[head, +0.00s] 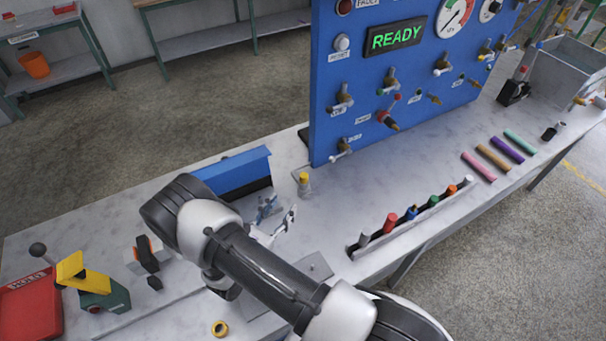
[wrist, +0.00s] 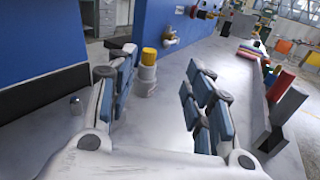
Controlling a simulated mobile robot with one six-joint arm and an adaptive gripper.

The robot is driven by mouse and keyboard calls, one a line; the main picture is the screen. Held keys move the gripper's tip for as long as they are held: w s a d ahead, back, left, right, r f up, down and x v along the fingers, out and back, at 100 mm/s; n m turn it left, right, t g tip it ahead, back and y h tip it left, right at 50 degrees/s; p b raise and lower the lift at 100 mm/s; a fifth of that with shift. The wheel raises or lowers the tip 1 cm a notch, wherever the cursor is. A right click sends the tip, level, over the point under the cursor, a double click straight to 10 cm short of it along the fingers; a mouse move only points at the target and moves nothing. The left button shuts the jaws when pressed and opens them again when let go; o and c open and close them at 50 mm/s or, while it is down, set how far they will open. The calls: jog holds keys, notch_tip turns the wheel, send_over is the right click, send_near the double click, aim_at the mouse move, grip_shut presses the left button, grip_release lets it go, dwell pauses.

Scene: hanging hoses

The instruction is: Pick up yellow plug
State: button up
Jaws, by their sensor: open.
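The yellow plug (head: 304,182) stands upright on the pale worktop near the lower left corner of the blue panel. In the wrist view the plug (wrist: 148,75) has a yellow top and a whitish body, and it shows between the two fingers, nearer the left one. My gripper (head: 276,216) is open and empty, to the lower left of the plug in the head view. In the wrist view my gripper (wrist: 163,72) has its fingers spread wide, with the plug beyond it and apart from it.
The blue panel (head: 322,100) with valves and a READY display rises behind the plug. A blue-topped block (head: 232,172) stands left of it. A rack of several coloured plugs (head: 412,212) lies to the right. Clear worktop surrounds the yellow plug's right side.

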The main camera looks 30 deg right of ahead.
aim_at(302, 179)
jog(key=shift+n+t+y, duration=0.4)
jog(key=shift+n+t, duration=0.3)
jog(key=shift+n, duration=0.1)
jog(key=f+x, duration=0.1)
jog(key=x, duration=0.6)
jog(key=f+x, duration=0.1)
jog(key=x, duration=0.3)
jog(key=shift+w+f, duration=0.3)
jog(key=x, duration=0.2)
jog(key=b+x, duration=0.1)
jog(key=x, duration=0.1)
jog(key=shift+d+f, duration=0.2)
jog(key=shift+f, duration=0.05)
jog(key=shift+w+d, duration=0.25)
jog(key=shift+d, duration=0.1)
jog(key=shift+c, duration=0.3)
jog(key=c, duration=1)
